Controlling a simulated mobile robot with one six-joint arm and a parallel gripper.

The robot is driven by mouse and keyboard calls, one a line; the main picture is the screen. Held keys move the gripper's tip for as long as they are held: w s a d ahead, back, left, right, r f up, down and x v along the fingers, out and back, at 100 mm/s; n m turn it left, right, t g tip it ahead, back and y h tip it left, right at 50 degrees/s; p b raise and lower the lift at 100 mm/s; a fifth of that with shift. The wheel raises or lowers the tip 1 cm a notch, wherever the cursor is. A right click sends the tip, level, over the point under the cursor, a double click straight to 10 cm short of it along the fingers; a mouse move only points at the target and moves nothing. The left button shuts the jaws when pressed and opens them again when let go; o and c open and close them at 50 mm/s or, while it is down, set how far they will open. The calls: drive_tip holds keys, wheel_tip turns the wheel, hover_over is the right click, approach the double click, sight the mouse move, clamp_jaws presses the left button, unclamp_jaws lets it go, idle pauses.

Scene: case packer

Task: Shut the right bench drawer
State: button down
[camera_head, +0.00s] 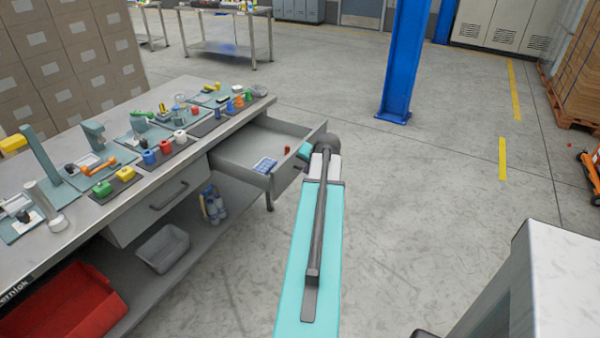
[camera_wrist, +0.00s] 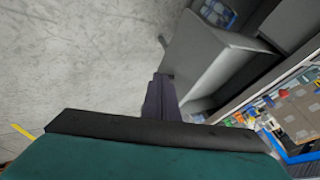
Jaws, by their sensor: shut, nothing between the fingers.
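The right bench drawer (camera_head: 245,148) is pulled out from under the bench top in the head view. A blue tray (camera_head: 265,165) and a small red item (camera_head: 287,149) lie inside it. Its grey front and side also show in the wrist view (camera_wrist: 208,58), with a handle stub at the left. My gripper (camera_wrist: 160,88) is shut and empty. In the wrist view its fingertips appear close to the drawer front; I cannot tell whether they touch. In the head view my teal arm ends at the drawer's outer front and hides the fingers and part of that front.
The bench top (camera_head: 80,215) carries several fixtures and coloured parts. The left drawer (camera_head: 158,204) is shut. A grey bin (camera_head: 163,247), a red bin (camera_head: 65,310) and bottles (camera_head: 214,204) sit on the lower shelf. A blue column (camera_head: 403,60) stands beyond; the floor right of the drawer is clear.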

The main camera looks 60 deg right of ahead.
drive_tip(key=p, duration=0.2)
approach(290, 176)
wheel_tip(290, 176, down, 3)
drive_tip(key=s+d, duration=0.2)
drive_tip(key=shift+w+a+f+p, duration=0.1)
drive_tip(key=shift+w+p, duration=0.25)
drive_tip(key=shift+w, duration=0.65)
drive_tip(key=shift+w+a+f+p, duration=0.15)
drive_tip(key=shift+w+p, duration=0.15)
drive_tip(key=shift+w, duration=0.65)
